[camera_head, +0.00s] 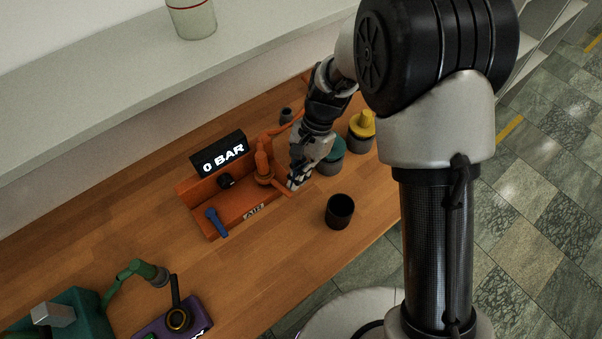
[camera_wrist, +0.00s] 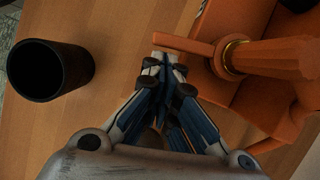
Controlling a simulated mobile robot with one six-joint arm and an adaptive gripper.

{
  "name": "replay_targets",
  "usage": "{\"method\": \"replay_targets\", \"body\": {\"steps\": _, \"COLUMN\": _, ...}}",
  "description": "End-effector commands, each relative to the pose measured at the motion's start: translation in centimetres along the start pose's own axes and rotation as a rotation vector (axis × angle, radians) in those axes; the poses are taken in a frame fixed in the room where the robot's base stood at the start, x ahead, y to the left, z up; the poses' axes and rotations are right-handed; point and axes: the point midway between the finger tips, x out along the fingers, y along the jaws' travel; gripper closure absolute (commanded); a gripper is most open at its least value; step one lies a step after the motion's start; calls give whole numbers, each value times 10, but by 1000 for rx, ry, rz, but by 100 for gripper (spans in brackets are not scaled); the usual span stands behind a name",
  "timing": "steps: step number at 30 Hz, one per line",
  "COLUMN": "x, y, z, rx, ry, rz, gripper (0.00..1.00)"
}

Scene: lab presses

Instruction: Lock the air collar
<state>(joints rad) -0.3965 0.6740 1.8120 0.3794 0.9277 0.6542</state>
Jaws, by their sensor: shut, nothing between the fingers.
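The orange air unit (camera_head: 232,205) stands on the wooden bench, with an "AIR" label on its front and a display reading "0 BAR" (camera_head: 222,154). The air collar (camera_head: 264,178) sits at the foot of an upright orange fitting, with a brass ring and an orange lever sticking out sideways. In the wrist view the collar's lever (camera_wrist: 183,43) runs left from the brass ring (camera_wrist: 229,55). My gripper (camera_head: 293,184) is shut and empty beside the lever. Its fingertips (camera_wrist: 163,62) are close to the lever's free end; I cannot tell whether they touch it.
Teal (camera_head: 331,157) and yellow-topped (camera_head: 362,128) containers stand behind my gripper. A blue-handled part (camera_head: 216,221) is on the unit's left. Green and purple (camera_head: 172,322) devices stand at lower left.

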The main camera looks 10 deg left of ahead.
Motion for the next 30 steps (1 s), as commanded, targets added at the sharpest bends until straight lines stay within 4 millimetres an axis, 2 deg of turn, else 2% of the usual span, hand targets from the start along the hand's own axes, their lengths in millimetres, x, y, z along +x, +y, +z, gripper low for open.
{"method": "replay_targets", "body": {"steps": 5, "x": 0, "y": 1, "z": 2, "rx": 14, "ry": -1, "rz": -5, "gripper": 100}}
{"method": "replay_targets", "body": {"steps": 14, "x": 5, "y": 8, "z": 16, "rx": 192, "ry": -1, "rz": -76, "gripper": 100}}
{"method": "replay_targets", "body": {"steps": 30, "x": 4, "y": 4, "z": 11, "rx": 194, "ry": -1, "rz": -78, "gripper": 100}}
